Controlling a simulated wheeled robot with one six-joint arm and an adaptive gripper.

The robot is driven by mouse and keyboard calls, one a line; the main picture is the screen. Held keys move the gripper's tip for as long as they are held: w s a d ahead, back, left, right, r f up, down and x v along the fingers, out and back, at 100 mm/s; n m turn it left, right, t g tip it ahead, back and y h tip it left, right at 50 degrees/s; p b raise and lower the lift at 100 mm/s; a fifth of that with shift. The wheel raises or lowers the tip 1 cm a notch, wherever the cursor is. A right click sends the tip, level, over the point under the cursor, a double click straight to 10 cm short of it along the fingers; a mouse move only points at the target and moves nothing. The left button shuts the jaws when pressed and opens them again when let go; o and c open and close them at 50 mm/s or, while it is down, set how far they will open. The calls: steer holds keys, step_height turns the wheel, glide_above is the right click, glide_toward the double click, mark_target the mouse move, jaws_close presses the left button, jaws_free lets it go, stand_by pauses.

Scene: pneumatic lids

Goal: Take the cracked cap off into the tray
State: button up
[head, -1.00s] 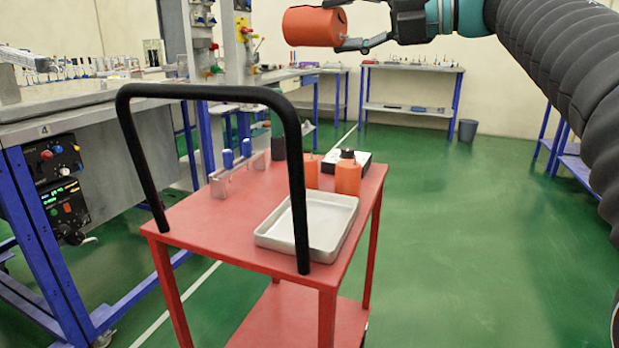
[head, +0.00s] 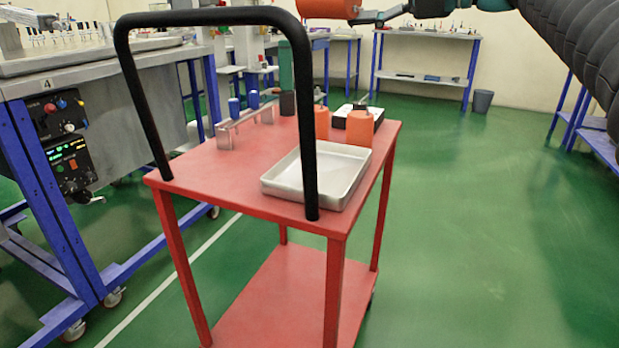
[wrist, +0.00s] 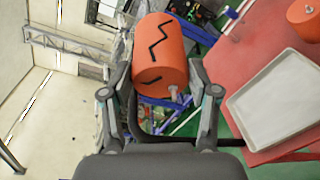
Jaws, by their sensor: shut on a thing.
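The cracked cap (wrist: 160,50) is an orange cylinder with black zigzag crack lines, seen whole in the wrist view. In the head view the cap (head: 330,8) is cut by the top edge. My gripper (wrist: 161,94) is shut on it, one finger on each side, and holds it in the air well above the cart. The shallow, light grey tray (wrist: 278,108) is to the right in the wrist view. In the head view the empty tray (head: 347,190) lies on the red cart top at the near right.
Two other orange cylinders (head: 359,128) stand on the red cart (head: 215,180) behind the tray, by a white-and-black box. A metal rack (head: 226,138) with blue-topped pieces is at the back left. The cart's black handle (head: 307,130) rises at the near side.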

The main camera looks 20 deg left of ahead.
steer(key=o, duration=1.2)
steer(key=shift+o, duration=0.2)
steer(key=d+r, duration=0.1)
steer(key=d, duration=1.1)
steer(key=shift+s+r, duration=0.3)
steer(key=shift+s, duration=0.15)
steer(key=shift+a, duration=0.1)
